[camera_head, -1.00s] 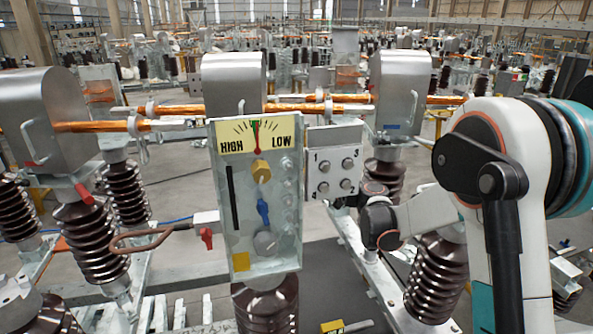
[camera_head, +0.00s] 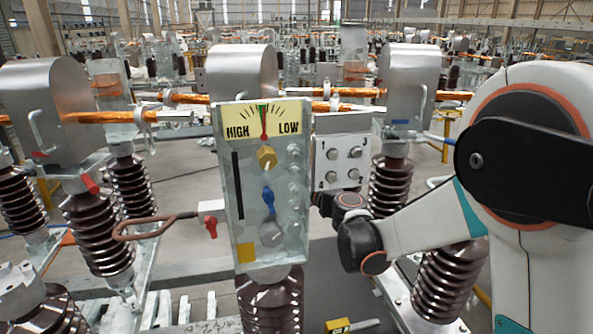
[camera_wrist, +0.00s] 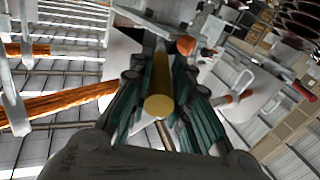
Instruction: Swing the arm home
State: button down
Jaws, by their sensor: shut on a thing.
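My gripper (camera_wrist: 160,75) shows in the wrist view with its teal fingers closed on a yellow, brass-coloured rod (camera_wrist: 158,106), whose round end faces the camera. In the head view my arm comes in large from the right and bends to a dark wrist joint just right of the gauge panel. My gripper and the rod cannot be made out there.
A gauge panel (camera_head: 232,245) with a HIGH–LOW dial, a yellow knob and a blue handle stands mid-view. A grey box with several round knobs (camera_head: 340,165) is beside it. Brown ribbed insulators (camera_head: 100,235), metal housings (camera_head: 240,75) and copper bars (camera_head: 98,117) crowd around.

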jog(key=shift+s+a+f, duration=0.1)
jog(key=shift+s+a, duration=0.1)
jog(key=shift+a, duration=0.1)
jog(key=c, duration=1.4)
grip_release()
jog(key=shift+c, duration=0.2)
jog(key=shift+s, duration=0.1)
jog(key=shift+d, duration=0.1)
jog(key=v, duration=1.1)
jog(key=shift+s+d, duration=0.2)
jog(key=shift+s, duration=0.05)
jog(key=shift+c, duration=0.4)
